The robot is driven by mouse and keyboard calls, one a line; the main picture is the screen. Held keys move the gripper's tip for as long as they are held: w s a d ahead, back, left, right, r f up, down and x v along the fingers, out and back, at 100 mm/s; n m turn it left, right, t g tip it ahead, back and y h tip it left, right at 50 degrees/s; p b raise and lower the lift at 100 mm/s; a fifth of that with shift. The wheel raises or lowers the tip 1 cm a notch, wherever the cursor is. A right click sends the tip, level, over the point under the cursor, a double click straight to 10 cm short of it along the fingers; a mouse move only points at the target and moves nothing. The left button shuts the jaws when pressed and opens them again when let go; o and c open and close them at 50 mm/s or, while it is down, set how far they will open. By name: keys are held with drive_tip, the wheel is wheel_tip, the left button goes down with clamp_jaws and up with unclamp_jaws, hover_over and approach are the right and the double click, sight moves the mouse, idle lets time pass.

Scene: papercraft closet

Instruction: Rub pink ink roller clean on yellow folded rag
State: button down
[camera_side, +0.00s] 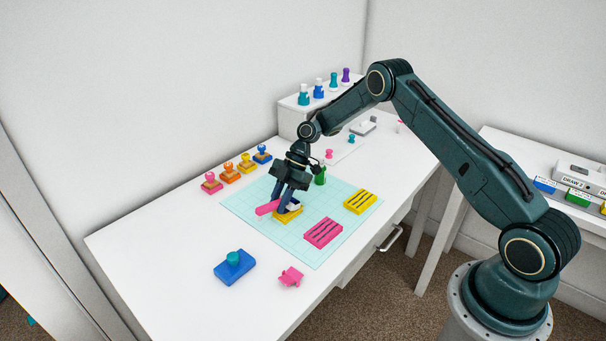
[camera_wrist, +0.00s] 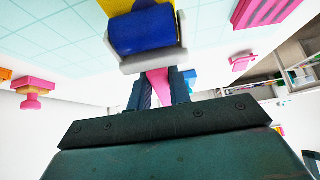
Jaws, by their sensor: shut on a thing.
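My gripper (camera_side: 284,203) is shut on the pink handle (camera_side: 265,208) of the ink roller, low over the cutting mat. The handle also shows between the fingers in the wrist view (camera_wrist: 158,82). The roller's drum (camera_wrist: 147,30) is blue, in a pale grey frame.
A pink striped piece (camera_side: 323,232) lies on the pale teal mat (camera_side: 257,232). A green bottle-like thing (camera_side: 320,175) stands close behind my gripper. Several stamps (camera_side: 229,172) line the wall side. A blue block (camera_side: 234,267) and small pink piece (camera_side: 291,277) lie in front.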

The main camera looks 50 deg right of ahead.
drive_tip(key=shift+f, duration=0.1)
idle(0.3)
drive_tip(key=shift+a, duration=1.05)
drive_tip(key=shift+r, duration=0.35)
drive_tip(key=shift+r, duration=0.5)
